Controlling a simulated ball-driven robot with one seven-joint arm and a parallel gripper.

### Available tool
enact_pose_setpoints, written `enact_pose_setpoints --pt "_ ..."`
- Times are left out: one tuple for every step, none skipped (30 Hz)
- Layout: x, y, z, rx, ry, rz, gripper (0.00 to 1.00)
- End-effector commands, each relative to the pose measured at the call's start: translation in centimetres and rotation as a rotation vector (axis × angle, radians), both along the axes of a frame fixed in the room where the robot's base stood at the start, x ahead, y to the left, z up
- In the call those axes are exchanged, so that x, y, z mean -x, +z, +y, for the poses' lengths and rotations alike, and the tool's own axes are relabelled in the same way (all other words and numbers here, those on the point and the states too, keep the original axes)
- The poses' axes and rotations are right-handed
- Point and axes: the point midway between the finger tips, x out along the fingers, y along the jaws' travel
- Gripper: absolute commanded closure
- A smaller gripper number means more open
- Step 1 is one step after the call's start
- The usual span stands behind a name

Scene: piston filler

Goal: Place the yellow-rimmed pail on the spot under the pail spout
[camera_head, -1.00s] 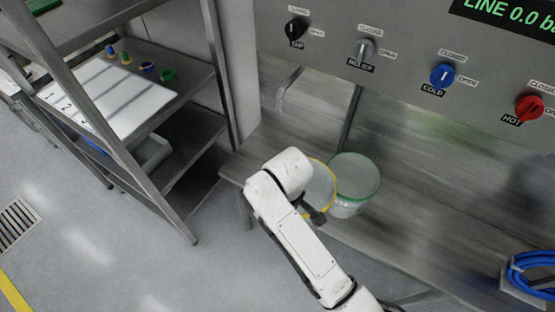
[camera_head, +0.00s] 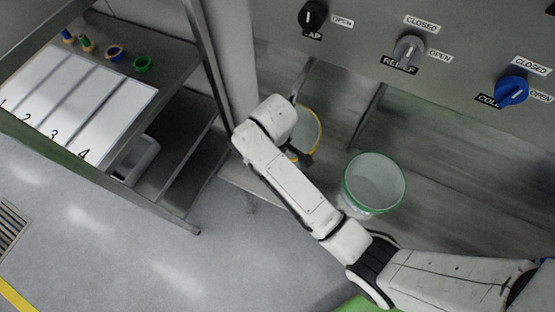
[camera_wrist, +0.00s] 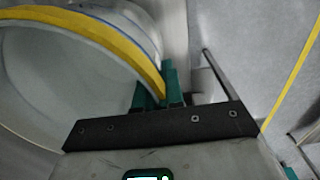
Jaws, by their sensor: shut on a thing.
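The yellow-rimmed pail (camera_head: 312,124) is beyond the end of my arm in the head view, partly hidden by it. It fills the upper left of the wrist view, where its yellow rim (camera_wrist: 103,32) and pale inside show. My gripper (camera_wrist: 157,88) is shut on the pail's wall at the rim, between teal fingers. In the head view the fingers are mostly hidden. A thin metal pipe (camera_head: 301,78) comes down just behind the pail; I cannot tell if it is the pail spout. The spot under the spout is not visible, and neither is any gap below the pail.
A green-rimmed pail (camera_head: 373,184) stands on the metal bench to the right, apart from the yellow-rimmed one. A valve panel (camera_head: 455,50) is above the bench. A shelf rack (camera_head: 190,60) stands close at left. Bench surface (camera_head: 450,160) at right is clear.

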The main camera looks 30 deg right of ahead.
Motion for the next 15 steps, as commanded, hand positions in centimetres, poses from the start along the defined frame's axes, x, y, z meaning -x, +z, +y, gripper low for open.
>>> enact_pose_setpoints --pt "0.0 -0.9 0.0 0.001 0.0 0.003 1.0" --pt "0.0 -1.4 0.0 0.001 0.0 0.002 1.0" --pt "0.0 -2.0 0.0 0.001 0.0 0.002 1.0" --pt "0.0 -2.4 0.0 0.001 0.0 -0.001 1.0" --pt "0.0 -2.7 0.0 0.001 0.0 0.0 1.0" --pt "-0.1 -3.0 0.0 0.001 0.0 -0.001 1.0" --pt "-0.1 -3.2 0.0 0.0 0.0 -0.001 1.0" --pt "-0.1 -3.4 0.0 0.0 0.0 -0.001 1.0" --pt "0.0 -3.8 0.0 0.001 0.0 -0.001 1.0" --pt "0.0 -4.2 0.0 0.001 0.0 0.0 1.0" --pt "0.0 -4.6 0.0 0.001 0.0 0.0 1.0" --pt "0.0 -5.2 0.0 0.001 0.0 0.002 1.0" --pt "0.0 -5.6 0.0 0.001 0.0 0.0 1.0" --pt "0.0 -6.0 0.0 0.001 0.0 0.001 1.0" --pt "0.0 -6.4 0.0 0.001 0.0 -0.001 1.0"
